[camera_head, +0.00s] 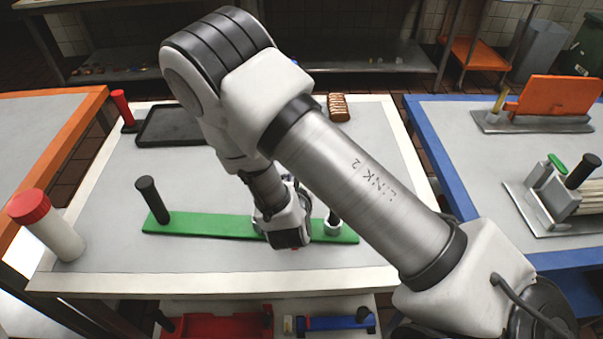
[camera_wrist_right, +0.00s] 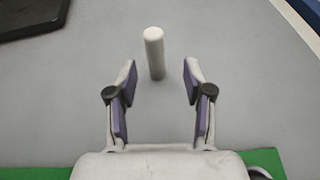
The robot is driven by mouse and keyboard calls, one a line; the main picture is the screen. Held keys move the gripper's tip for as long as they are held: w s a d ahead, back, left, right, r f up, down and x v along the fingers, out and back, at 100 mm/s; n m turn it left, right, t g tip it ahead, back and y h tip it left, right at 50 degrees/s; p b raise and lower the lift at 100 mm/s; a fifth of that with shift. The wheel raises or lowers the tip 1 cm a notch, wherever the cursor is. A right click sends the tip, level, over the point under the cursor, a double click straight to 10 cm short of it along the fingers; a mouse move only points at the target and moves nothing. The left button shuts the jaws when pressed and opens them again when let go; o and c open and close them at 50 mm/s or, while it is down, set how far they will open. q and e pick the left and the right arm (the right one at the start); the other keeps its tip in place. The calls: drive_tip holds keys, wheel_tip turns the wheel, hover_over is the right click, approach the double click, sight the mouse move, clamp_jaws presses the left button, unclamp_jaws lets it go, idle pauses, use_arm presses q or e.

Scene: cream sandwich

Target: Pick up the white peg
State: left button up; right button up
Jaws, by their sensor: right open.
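The white peg (camera_wrist_right: 154,50) shows in the right wrist view as a plain white cylinder standing on the grey tabletop. It lies ahead of my right gripper (camera_wrist_right: 159,82), between the lines of its two fingers, with its base near the fingertips. The fingers are spread, and nothing is held; neither finger visibly touches the peg. In the head view my right gripper body (camera_head: 285,222) is over the green board, its fingers hidden. I cannot make out the peg there; my right arm covers part of the table. My left gripper is not in view.
The green board (camera_head: 200,224) bears a black-handled post (camera_head: 152,199). A dark tray (camera_head: 168,127) and a brown loaf-like item (camera_head: 339,107) lie farther back. A red-capped white cylinder (camera_head: 58,236) stands at the front left. Blue-edged table (camera_head: 445,165) lies right.

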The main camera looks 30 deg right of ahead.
drive_tip(key=p+x, duration=0.1)
drive_tip(key=x, duration=0.4)
drive_tip(key=shift+w, duration=0.45)
drive_tip(key=shift+s+a+r, duration=0.15)
clamp_jaws()
